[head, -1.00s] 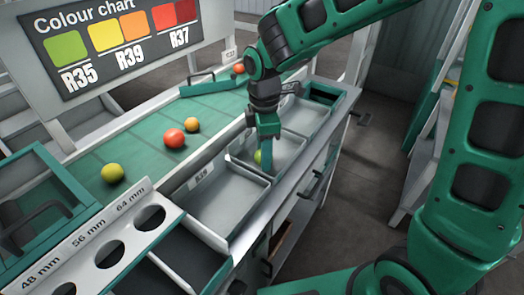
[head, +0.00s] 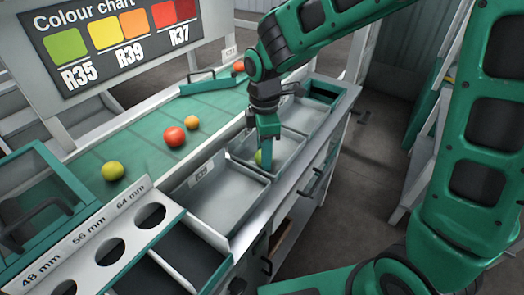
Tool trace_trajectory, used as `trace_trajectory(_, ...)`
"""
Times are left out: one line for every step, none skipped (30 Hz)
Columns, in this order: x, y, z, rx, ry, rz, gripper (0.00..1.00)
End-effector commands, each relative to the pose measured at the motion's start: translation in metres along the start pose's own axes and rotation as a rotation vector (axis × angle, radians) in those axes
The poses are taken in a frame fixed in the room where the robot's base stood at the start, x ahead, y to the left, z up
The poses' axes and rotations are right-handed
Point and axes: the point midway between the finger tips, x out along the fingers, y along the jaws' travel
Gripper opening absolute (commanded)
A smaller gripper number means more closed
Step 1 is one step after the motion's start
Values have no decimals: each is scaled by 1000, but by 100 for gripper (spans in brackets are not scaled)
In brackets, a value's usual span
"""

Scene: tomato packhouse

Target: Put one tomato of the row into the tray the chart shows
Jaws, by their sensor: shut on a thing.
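My gripper (head: 265,155) is shut on a yellow-green tomato (head: 259,158), low inside the middle tray (head: 287,156). The fingers hide part of the tomato, and I cannot tell whether it touches the tray floor. The near grey tray (head: 228,197) is empty, with a label on its side that looks like R39. The far tray (head: 312,116) is partly hidden by my arm. The colour chart (head: 115,45) shows green over R35, yellow and orange about R39, reds about R37. On the green belt lie a yellow-green tomato (head: 113,171), a red tomato (head: 174,136) and an orange tomato (head: 192,122).
Another orange-red tomato (head: 239,66) lies at the belt's far end, near a green guide bar (head: 212,88). A sizing plate (head: 110,251) with round holes marked 48, 56 and 64 mm stands front left. Tray walls closely surround my gripper.

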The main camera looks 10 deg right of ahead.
Motion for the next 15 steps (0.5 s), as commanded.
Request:
trace_trajectory(1, 0, 0, 0, 0, 0, 28)
trace_trajectory(1, 0, 0, 0, 0, 0, 28)
trace_trajectory(2, 0, 0, 0, 0, 0, 28)
trace_trajectory(2, 0, 0, 0, 0, 0, 28)
trace_trajectory(2, 0, 0, 0, 0, 0, 28)
trace_trajectory(3, 0, 0, 0, 0, 0, 28)
trace_trajectory(3, 0, 0, 0, 0, 0, 28)
trace_trajectory(3, 0, 0, 0, 0, 0, 46)
trace_trajectory(3, 0, 0, 0, 0, 0, 56)
trace_trajectory(3, 0, 0, 0, 0, 0, 61)
trace_trajectory(3, 0, 0, 0, 0, 0, 61)
trace_trajectory(3, 0, 0, 0, 0, 0, 61)
trace_trajectory(3, 0, 0, 0, 0, 0, 61)
trace_trajectory(3, 0, 0, 0, 0, 0, 61)
trace_trajectory(3, 0, 0, 0, 0, 0, 61)
